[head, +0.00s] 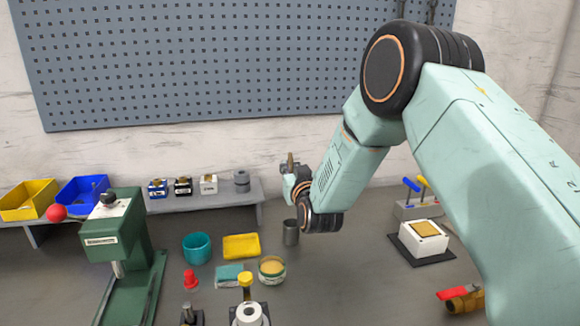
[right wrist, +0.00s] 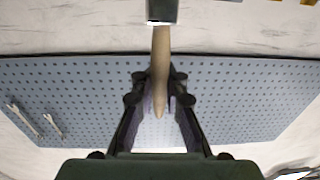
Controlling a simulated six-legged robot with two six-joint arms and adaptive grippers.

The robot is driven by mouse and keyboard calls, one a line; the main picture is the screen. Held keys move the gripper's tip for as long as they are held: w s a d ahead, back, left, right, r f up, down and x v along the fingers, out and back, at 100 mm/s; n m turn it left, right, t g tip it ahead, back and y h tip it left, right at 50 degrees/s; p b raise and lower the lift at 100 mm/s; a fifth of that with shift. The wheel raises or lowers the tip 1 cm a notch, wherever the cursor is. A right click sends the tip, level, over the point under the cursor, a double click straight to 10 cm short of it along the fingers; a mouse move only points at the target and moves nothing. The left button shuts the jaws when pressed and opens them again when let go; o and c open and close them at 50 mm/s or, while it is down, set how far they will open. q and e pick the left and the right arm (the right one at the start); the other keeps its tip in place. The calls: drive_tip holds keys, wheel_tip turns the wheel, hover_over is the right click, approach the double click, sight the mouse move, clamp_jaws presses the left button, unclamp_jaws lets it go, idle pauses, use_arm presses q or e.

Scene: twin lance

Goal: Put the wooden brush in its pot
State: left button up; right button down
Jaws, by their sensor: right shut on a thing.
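My right gripper (head: 292,180) is shut on the wooden brush and holds it upright above the bench. The brush handle (head: 290,159) points up out of the fingers. In the right wrist view the tan, tapered handle (right wrist: 160,70) lies between the fingers (right wrist: 160,100). It meets a dark grey-green piece at the top edge, which may be the brush's ferrule. My left gripper is out of view.
A green press (head: 118,240) stands further left. A white block (head: 424,238) on a black mat is at right. A low shelf (head: 218,197) runs behind.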

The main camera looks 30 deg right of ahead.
drive_tip(key=shift+w+d+f+b, duration=0.1)
drive_tip(key=shift+f+b, duration=0.35)
drive_tip(key=shift+f, duration=0.45)
drive_tip(key=shift+s+d+f+b, duration=0.2)
drive_tip(key=shift+f+b, duration=0.2)
drive_tip(key=shift+f, duration=0.1)
drive_tip(key=shift+a+f, duration=0.1)
drive_tip(key=shift+f, duration=0.1)
drive_tip(key=shift+w+a+f+b, duration=0.1)
drive_tip(key=shift+a+f+b, duration=0.05)
drive_tip(key=shift+f+b, duration=0.5)
wheel_tip(320, 180, down, 5)
drive_tip(key=b, duration=0.3)
drive_tip(key=shift+r, duration=0.1)
drive_tip(key=shift+r, duration=0.1)
